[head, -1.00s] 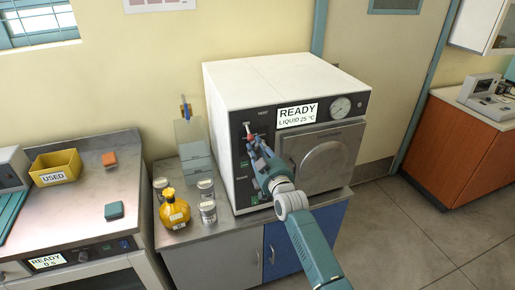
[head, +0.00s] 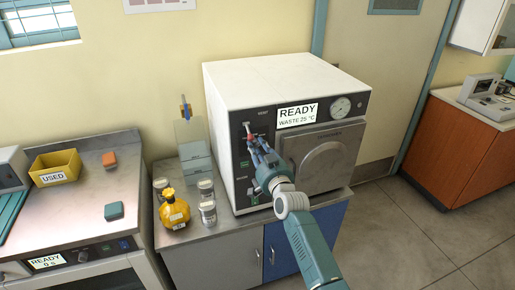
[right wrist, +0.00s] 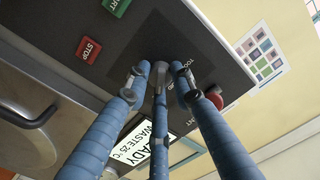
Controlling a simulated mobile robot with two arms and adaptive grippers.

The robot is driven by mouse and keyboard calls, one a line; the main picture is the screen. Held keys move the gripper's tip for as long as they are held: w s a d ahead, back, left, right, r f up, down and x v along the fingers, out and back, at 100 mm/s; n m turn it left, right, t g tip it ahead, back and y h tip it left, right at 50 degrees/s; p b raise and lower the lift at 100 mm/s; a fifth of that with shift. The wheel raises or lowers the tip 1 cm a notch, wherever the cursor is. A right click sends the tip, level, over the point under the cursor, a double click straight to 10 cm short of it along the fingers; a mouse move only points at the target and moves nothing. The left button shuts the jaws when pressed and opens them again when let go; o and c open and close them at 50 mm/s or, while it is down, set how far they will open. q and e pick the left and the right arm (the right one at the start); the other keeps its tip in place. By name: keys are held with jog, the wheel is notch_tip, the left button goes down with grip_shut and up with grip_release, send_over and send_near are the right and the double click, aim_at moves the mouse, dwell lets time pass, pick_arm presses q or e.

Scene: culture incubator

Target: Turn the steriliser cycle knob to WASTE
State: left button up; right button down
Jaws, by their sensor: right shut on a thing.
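The steriliser (head: 285,75) is a white box with a dark front panel, standing on the bench. Its display (head: 297,115) reads READY, WASTE 25 °C; it also shows in the right wrist view (right wrist: 150,145). My right gripper (head: 252,140) is at the left part of the panel, its blue fingers drawn together. In the right wrist view the fingertips (right wrist: 160,75) close in on the panel at the cycle knob, which they mostly hide. My left gripper is not in view.
A red knob (right wrist: 214,97) sits close beside the fingers, with red STOP (right wrist: 88,50) and green START (right wrist: 116,5) buttons nearby. The round steriliser door (head: 325,165) is shut. A yellow bag (head: 174,210) and several jars stand left on the bench.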

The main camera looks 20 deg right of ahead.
jog(key=shift+f, duration=0.1)
jog(key=c, duration=1.5)
grip_release()
jog(key=s, duration=1.2)
jog(key=shift+d, duration=0.15)
